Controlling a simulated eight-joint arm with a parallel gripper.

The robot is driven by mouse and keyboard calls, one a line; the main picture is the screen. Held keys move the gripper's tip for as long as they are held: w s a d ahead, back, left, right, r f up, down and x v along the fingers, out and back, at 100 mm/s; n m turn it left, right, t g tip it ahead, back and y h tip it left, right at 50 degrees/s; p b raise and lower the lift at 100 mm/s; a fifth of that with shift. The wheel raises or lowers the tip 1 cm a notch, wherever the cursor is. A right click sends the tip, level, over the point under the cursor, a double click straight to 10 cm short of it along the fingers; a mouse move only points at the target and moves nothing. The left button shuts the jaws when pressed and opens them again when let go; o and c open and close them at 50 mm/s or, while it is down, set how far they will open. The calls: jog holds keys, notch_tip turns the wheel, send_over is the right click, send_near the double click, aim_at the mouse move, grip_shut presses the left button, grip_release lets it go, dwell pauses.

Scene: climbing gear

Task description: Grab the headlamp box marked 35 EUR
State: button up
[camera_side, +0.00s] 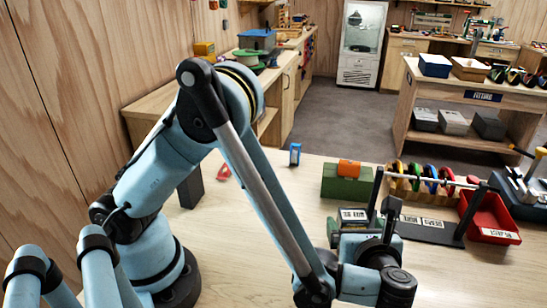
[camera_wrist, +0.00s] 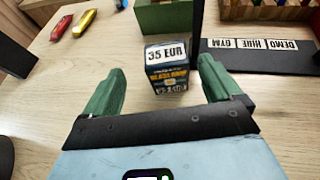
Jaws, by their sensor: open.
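The headlamp box (camera_wrist: 167,70) is a small dark box with a white "35 EUR" label on top. Its front face has yellowish print and a lower price label too blurred to read surely. It stands on the wooden table, ahead of my gripper (camera_wrist: 162,66) and between the lines of its two green fingers. The fingers are spread apart with nothing held, and I see no contact with the box. In the side view the box's white label (camera_side: 354,214) shows just beyond my gripper (camera_side: 362,232); the arm hides the rest of the box.
A green box (camera_side: 347,187) with an orange item (camera_side: 349,168) on it stands behind. A black rack base (camera_wrist: 262,56) labelled DEMO, HIRE, GYM lies right, with an upright post close to the headlamp box. A red bin (camera_side: 490,217) is farther right. Red (camera_wrist: 62,27) and yellow (camera_wrist: 85,22) pieces lie left.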

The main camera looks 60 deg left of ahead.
aim_at(355, 218)
jog(key=shift+w+d+x, duration=0.1)
jog(key=shift+w+x, duration=0.05)
jog(key=shift+x, duration=1.3)
jog(key=shift+w+d+x, duration=0.1)
jog(key=shift+w+x, duration=0.05)
jog(key=shift+x, duration=1.3)
jog(key=shift+d+f, duration=0.1)
jog(key=c, duration=1.1)
